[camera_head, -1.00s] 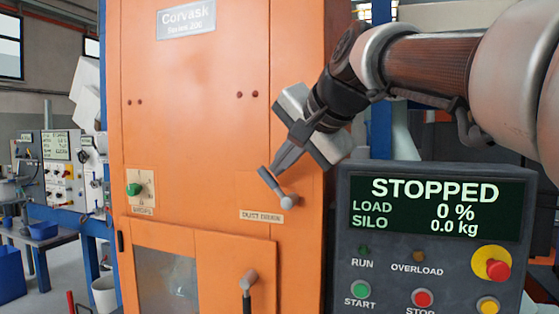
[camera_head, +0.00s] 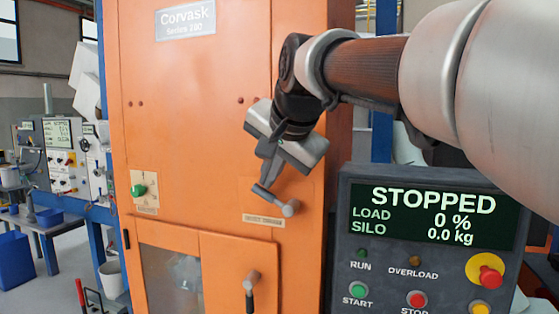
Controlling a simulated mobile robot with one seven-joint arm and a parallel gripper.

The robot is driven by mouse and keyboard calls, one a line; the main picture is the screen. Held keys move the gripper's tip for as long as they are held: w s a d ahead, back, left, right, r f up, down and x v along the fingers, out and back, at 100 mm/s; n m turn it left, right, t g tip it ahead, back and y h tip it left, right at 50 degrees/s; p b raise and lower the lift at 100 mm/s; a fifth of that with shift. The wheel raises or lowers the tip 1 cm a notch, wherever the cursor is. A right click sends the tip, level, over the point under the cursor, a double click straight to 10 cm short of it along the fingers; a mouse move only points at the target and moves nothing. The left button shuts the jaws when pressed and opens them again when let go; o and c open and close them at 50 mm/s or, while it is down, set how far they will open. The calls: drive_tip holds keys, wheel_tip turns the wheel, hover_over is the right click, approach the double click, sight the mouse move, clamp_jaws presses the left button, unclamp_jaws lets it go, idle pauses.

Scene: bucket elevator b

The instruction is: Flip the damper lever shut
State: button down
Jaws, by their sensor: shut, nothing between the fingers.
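The damper lever (camera_head: 272,198) is a grey bar on the orange cabinet front, just above a small label plate (camera_head: 263,220) that reads as a dust damper. Its round hub (camera_head: 291,208) is at the right, and the bar slopes up and left from it at a shallow angle. My gripper (camera_head: 263,180) reaches down from above with its fingers shut and empty. The fingertips are at the upper side of the bar near its outer end, seemingly touching it; exact contact is hard to tell.
A control panel (camera_head: 432,182) reading STOPPED, 0 % stands at the right, with a red stop button (camera_head: 490,276) on it. Below the lever is a cabinet door with a dark handle (camera_head: 250,290). A green knob (camera_head: 137,190) sits left on the cabinet.

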sight(255, 190)
drive_tip(key=shift+w+a+f+b, duration=0.2)
drive_tip(key=shift+a+f+b, duration=0.05)
drive_tip(key=shift+a+f, duration=0.4)
drive_tip(key=shift+w+a+f+b, duration=0.2)
drive_tip(key=shift+a+f, duration=0.4)
drive_tip(key=shift+a, duration=0.05)
drive_tip(key=shift+f, duration=0.15)
drive_tip(key=r+p, duration=0.2)
drive_tip(key=r, duration=0.1)
drive_tip(key=r+p, duration=0.1)
drive_tip(key=p, duration=0.1)
drive_tip(key=shift+w+d+r, duration=0.15)
drive_tip(key=shift+w+r, duration=0.05)
drive_tip(key=shift+w, duration=0.2)
drive_tip(key=s+a+r, duration=0.2)
drive_tip(key=s+r, duration=0.3)
drive_tip(key=r, duration=0.3)
drive_tip(key=shift+s, duration=0.15)
